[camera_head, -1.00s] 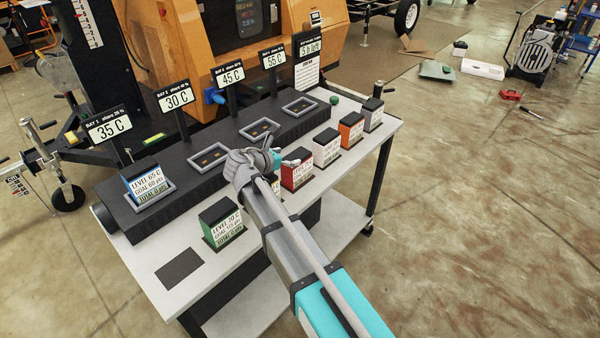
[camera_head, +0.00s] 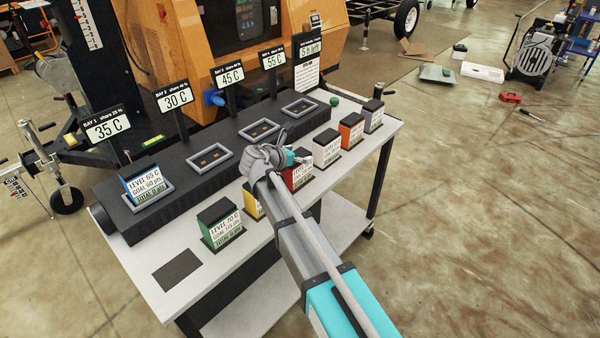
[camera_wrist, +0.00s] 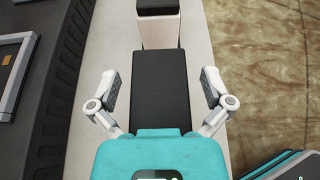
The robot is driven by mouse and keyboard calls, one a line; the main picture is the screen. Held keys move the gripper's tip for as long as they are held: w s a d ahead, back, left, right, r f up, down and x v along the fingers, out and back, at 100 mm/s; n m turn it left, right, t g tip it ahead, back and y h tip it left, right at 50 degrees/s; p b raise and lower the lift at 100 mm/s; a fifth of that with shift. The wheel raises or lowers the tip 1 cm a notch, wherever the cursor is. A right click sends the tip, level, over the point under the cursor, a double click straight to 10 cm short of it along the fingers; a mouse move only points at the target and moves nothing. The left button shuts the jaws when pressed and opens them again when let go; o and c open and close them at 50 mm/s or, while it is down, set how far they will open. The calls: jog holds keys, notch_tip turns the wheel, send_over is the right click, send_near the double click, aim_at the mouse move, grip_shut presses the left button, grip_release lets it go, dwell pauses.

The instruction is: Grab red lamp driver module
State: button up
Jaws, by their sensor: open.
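The red lamp driver module (camera_head: 299,179) stands on the front part of the white cart top, partly hidden by my gripper (camera_head: 289,158). It has a black top and a white label. In the wrist view, a black module top (camera_wrist: 160,88) lies between the spread fingers of my gripper (camera_wrist: 160,86), with a gap on each side; its red body does not show there. My gripper is open and touches nothing that I can see. How far the fingertips are above or beside the module cannot be told.
A white module (camera_head: 326,148) stands just beyond, then an orange one (camera_head: 351,132) and a grey one (camera_head: 373,115). A yellow module (camera_head: 252,203), partly hidden, and a green one (camera_head: 222,224) stand on the near side. The dark bay rack (camera_head: 185,190) runs behind, with a blue module (camera_head: 143,182) in one bay.

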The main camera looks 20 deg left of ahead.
dwell(0.6)
jog(key=c, duration=1.2)
jog(key=shift+w+r, duration=0.1)
notch_tip(320, 180, up, 3)
jog(key=p, duration=0.3)
jog(key=shift+r, duration=0.1)
jog(key=s+a+r+p, duration=0.1)
jog(key=a+r+p, duration=0.2)
jog(key=a, duration=0.1)
jog(key=s+a+r+p, duration=0.2)
jog(key=a+r+p, duration=0.1)
jog(key=a, duration=0.1)
jog(key=s+a+r+p, duration=0.2)
jog(key=a+r+p, duration=0.1)
jog(key=a+p, duration=0.1)
jog(key=shift+s+a+r, duration=0.15)
jog(key=shift+a+r, duration=0.15)
jog(key=shift+a, duration=0.2)
